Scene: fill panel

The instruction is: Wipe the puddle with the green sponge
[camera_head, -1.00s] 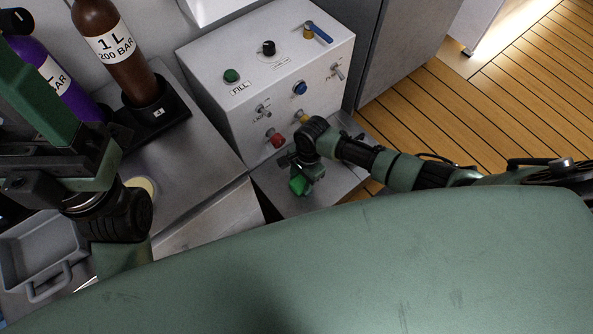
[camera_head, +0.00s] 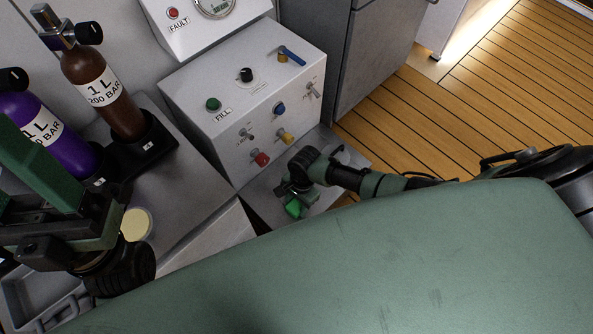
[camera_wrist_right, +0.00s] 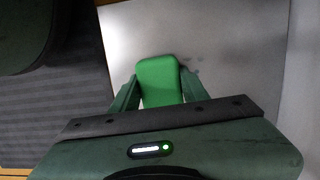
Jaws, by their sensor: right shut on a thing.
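The green sponge (camera_head: 293,208) is held in my right gripper (camera_head: 296,197), low in front of the white control panel box, over the grey metal surface. In the right wrist view the sponge (camera_wrist_right: 159,80) sits between the two green fingers, with the bare grey surface (camera_wrist_right: 235,50) around it. I cannot tell whether the sponge touches the surface. A faint dark patch (camera_wrist_right: 190,66) shows beside the sponge's far right corner; I cannot tell if it is the puddle. My left arm is at the left edge of the head view; its fingertips cannot be made out.
The white control panel (camera_head: 245,110) with knobs and switches stands just behind my right gripper. A brown bottle (camera_head: 105,90) and a purple bottle (camera_head: 45,135) stand in a black holder at left. A grey tray (camera_head: 45,300) and a round yellowish-lidded jar (camera_head: 137,224) are nearby.

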